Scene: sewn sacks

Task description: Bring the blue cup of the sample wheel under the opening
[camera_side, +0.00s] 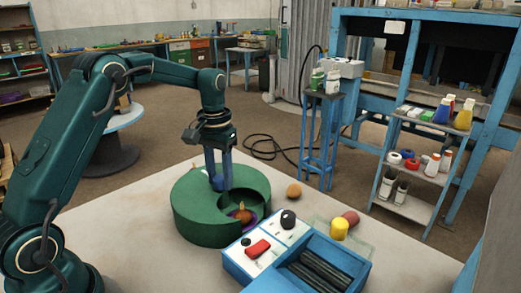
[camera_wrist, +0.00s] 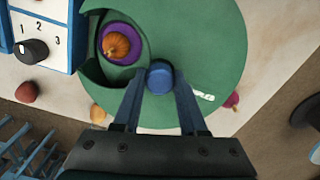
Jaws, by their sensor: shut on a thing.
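The sample wheel is a round green drum (camera_side: 190,212) on the pale table; its green cover fills much of the wrist view (camera_wrist: 215,50). A cut-out in the cover shows a purple cup (camera_wrist: 137,43) with an orange-brown, sack-like thing (camera_wrist: 116,45) in it. The side view also shows that orange-brown thing (camera_side: 242,215). No blue cup shows; the rest of the wheel is hidden under the cover. A round blue knob (camera_wrist: 160,74) stands at the middle of the cover. My gripper (camera_side: 217,184) points down at it, its fingers (camera_wrist: 160,88) shut on the knob from both sides.
A blue-and-white control box (camera_side: 273,238) with a black dial and red switch stands close right of the drum, joined to a ribbed blue tray (camera_side: 330,262). An orange round thing (camera_side: 294,190) and a yellow piece (camera_side: 339,229) lie nearby. The table's front left is clear.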

